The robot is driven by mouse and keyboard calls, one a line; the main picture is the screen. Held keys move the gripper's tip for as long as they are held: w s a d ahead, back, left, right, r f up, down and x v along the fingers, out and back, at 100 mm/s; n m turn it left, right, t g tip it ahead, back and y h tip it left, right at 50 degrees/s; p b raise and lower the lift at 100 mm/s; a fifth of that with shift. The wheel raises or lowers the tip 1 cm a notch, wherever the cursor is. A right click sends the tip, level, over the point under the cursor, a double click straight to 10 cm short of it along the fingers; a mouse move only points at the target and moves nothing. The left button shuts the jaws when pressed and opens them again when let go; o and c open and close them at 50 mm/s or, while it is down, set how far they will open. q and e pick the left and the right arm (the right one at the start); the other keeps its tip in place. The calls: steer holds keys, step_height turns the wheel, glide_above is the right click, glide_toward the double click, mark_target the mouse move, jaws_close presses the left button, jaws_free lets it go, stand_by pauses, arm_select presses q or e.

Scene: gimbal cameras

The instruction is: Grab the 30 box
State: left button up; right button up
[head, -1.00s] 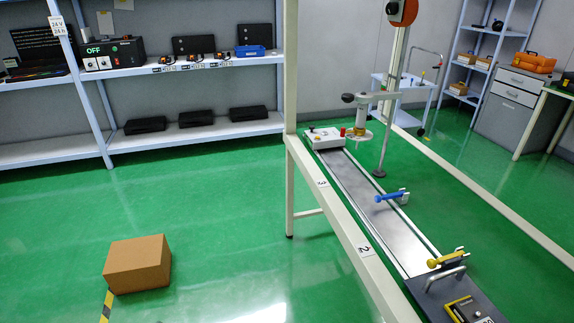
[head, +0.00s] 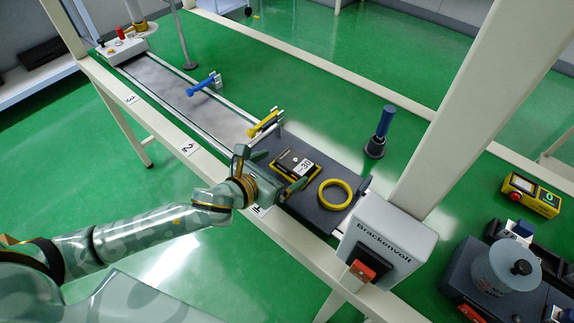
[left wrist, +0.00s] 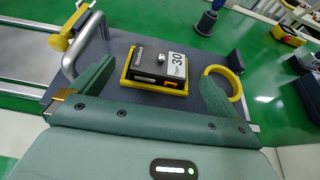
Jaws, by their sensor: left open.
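The 30 box is a small black box with a yellow rim and a white label reading 30 (head: 294,164). It lies on a dark grey plate (head: 325,216) at the near end of the rail. In the left wrist view the 30 box (left wrist: 158,68) sits ahead, between the two fingers and apart from both. My left gripper (head: 269,172) is open and empty, close to the box on its near side. In the left wrist view the left gripper (left wrist: 150,88) has its green fingers spread wide. My right gripper is not in view.
A yellow ring (head: 335,194) lies right of the box. A metal handle and a yellow lever (head: 263,124) stand behind it. A blue lever (head: 203,84) is farther along the rail.

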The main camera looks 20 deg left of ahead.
mark_target(295, 162)
arm_select(q)
steer(key=b+x, duration=0.2)
steer(key=x, duration=0.3)
steer(key=shift+d+f, duration=0.1)
steer(key=shift+f, duration=0.2)
steer(key=shift+w+d, duration=0.1)
steer(key=shift+w, duration=0.15)
steer(key=shift+s+r, duration=0.1)
steer(key=c, duration=1.1)
